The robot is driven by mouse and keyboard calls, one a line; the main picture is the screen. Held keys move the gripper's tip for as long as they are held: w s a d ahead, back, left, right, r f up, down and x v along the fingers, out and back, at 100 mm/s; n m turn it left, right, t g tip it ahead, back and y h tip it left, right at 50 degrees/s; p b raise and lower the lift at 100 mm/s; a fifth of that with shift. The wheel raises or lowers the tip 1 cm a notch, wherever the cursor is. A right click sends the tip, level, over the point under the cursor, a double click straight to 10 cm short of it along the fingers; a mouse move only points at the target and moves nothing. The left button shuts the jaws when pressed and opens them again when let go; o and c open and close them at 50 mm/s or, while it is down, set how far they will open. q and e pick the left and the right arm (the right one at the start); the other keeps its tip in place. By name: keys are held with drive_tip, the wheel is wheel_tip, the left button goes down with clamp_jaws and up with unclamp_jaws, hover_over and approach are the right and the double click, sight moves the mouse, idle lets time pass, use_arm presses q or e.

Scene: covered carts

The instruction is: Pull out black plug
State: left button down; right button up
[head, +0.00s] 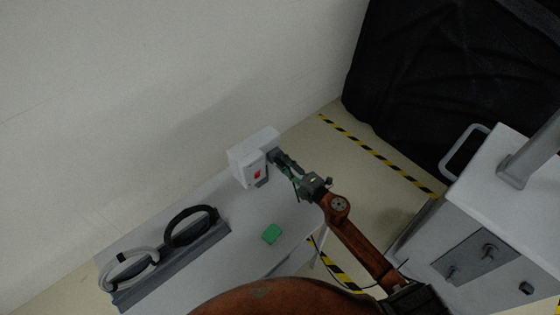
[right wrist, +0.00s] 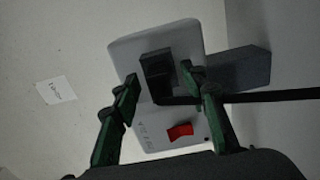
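The black plug (right wrist: 157,76) sits against the face of a white box (right wrist: 192,37) in the right wrist view. A black cable (right wrist: 270,96) runs from the plug to the right. The box has a red switch (right wrist: 180,131). My right gripper (right wrist: 159,80) is open, with one green finger on each side of the plug and gaps showing between. In the head view my right gripper (head: 277,158) is at the right side of the white box (head: 240,167), and the plug cannot be made out there. My left gripper is not in view.
The box stands on a pale table (head: 228,250) by the wall. A cart (head: 490,250) and a black cover (head: 450,80) are at right.

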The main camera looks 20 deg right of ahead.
drive_tip(key=shift+c, duration=0.5)
clamp_jaws()
drive_tip(key=shift+s, duration=0.15)
idle(0.4)
drive_tip(key=shift+v, duration=2.9)
